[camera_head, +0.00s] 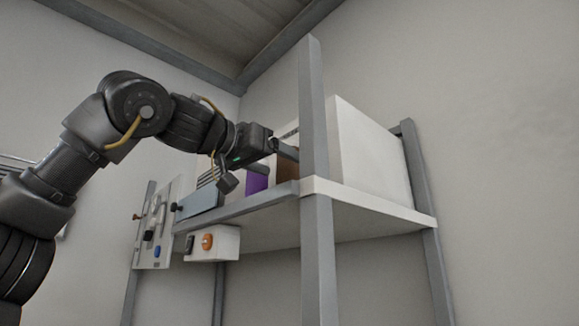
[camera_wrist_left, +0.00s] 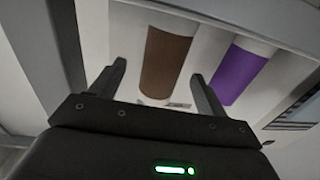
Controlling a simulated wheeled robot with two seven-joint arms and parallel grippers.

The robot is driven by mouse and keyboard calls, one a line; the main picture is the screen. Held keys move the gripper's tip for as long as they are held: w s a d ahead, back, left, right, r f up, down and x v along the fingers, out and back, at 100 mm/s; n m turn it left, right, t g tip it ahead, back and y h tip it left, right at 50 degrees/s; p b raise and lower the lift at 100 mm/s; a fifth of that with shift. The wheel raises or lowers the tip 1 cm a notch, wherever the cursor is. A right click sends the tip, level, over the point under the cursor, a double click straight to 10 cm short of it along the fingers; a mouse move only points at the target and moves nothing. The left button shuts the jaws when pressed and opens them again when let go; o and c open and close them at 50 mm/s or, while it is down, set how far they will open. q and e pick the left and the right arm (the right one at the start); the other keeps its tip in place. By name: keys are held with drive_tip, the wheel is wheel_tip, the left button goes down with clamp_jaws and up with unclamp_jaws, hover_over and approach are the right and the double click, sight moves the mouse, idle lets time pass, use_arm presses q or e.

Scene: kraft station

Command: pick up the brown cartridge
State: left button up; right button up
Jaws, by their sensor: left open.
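The brown cartridge (camera_wrist_left: 165,62) stands on the shelf in front of a white panel, and in the left wrist view it lies between my two open fingers. In the head view the brown cartridge (camera_head: 288,171) shows partly, behind the shelf's grey post and my gripper. My left gripper (camera_head: 283,160) is open and reaches in at the shelf from the left. In the left wrist view its fingers (camera_wrist_left: 160,88) point toward the cartridge, one on each side. I cannot tell whether either finger touches it. My right gripper is not in view.
A purple cartridge (camera_wrist_left: 238,72) stands close beside the brown one; it also shows in the head view (camera_head: 256,181). A grey upright post (camera_head: 314,120) rises at the shelf (camera_head: 365,207) corner. A white box (camera_head: 370,150) fills the right part. A control panel (camera_head: 152,235) hangs at left.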

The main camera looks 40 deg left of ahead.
sight(295, 171)
use_arm(q)
drive_tip(key=shift+w+f, duration=0.15)
drive_tip(key=shift+w, duration=0.8)
drive_tip(key=shift+w+r+p, duration=0.1)
drive_tip(key=shift+r+p, duration=0.15)
drive_tip(key=shift+p, duration=0.15)
drive_tip(key=w, duration=0.1)
drive_tip(key=w+p, duration=0.1)
drive_tip(key=w, duration=0.1)
drive_tip(key=w+p, duration=0.1)
drive_tip(key=shift+w+a+f, duration=0.1)
drive_tip(key=shift+w+a, duration=0.2)
drive_tip(key=shift+a, duration=0.05)
drive_tip(key=shift+w, duration=0.15)
drive_tip(key=shift+s+d, duration=0.15)
drive_tip(key=shift+s, duration=0.25)
drive_tip(key=shift+c, duration=1)
drive_tip(key=c, duration=0.7)
drive_tip(key=shift+c, duration=1.3)
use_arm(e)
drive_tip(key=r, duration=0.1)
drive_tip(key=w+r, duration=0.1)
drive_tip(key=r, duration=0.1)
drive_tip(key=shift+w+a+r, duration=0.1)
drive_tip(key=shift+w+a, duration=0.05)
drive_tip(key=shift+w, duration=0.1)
